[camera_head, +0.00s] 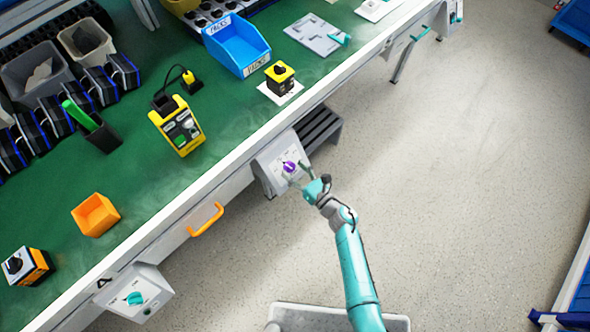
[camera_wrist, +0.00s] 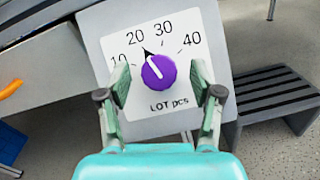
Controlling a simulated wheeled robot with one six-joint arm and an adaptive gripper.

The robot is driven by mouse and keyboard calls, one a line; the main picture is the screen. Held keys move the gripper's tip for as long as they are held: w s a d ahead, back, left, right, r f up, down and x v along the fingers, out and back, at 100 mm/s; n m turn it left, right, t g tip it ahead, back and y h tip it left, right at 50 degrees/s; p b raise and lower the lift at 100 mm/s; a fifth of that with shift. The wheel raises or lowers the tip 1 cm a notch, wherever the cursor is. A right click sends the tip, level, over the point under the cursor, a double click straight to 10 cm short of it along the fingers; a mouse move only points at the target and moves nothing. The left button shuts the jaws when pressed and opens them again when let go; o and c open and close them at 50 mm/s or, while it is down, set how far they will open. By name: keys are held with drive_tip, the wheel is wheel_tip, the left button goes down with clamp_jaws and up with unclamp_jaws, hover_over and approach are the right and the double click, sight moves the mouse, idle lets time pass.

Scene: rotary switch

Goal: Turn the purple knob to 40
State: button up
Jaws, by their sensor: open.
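The purple knob (camera_wrist: 158,72) sits on a white dial plate (camera_wrist: 178,122) marked 10, 20, 30, 40 and "LOT pcs". Its white line and a black pointer point up and slightly left, between 20 and 30 and nearer 20. In the head view, the knob (camera_head: 289,167) is on a grey box fixed to the bench front. My gripper (camera_wrist: 162,82) is open, with one finger left and one right of the knob in the wrist view. A gap shows on both sides, and I see no contact. My gripper (camera_head: 301,174) also shows close by the knob in the head view.
A grey step (camera_wrist: 270,97) stands right of the dial box. An orange handle (camera_head: 206,220) juts from the bench front to the left. Another box with a teal knob (camera_head: 135,298) hangs farther left. The floor (camera_head: 450,190) right of my arm is clear.

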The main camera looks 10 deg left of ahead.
drive_tip(key=c, duration=1.1)
drive_tip(key=shift+c, duration=0.2)
